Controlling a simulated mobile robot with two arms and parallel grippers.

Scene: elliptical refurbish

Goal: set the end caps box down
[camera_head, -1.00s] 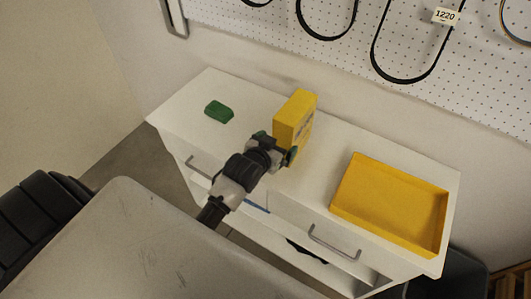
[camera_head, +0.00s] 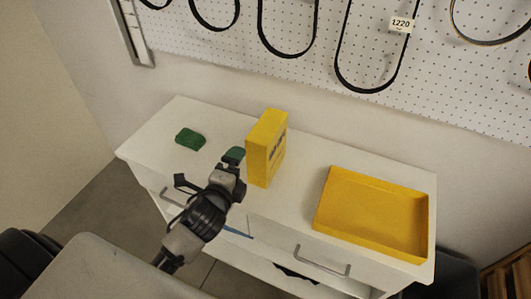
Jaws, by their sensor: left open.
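The yellow end caps box (camera_head: 265,148) stands upright on the white cabinet top, near its middle. My left gripper (camera_head: 212,170) is open and empty, in front and to the left of the box. Its fingers are spread, one with a green pad close to the box's left side; a narrow gap seems to lie between them. My right gripper is not in view.
A green block (camera_head: 190,139) lies on the left of the white cabinet (camera_head: 305,170). A yellow open tray (camera_head: 322,220) sits on the right. A perforated board with hanging belts is behind. A pale surface (camera_head: 100,275) is in front.

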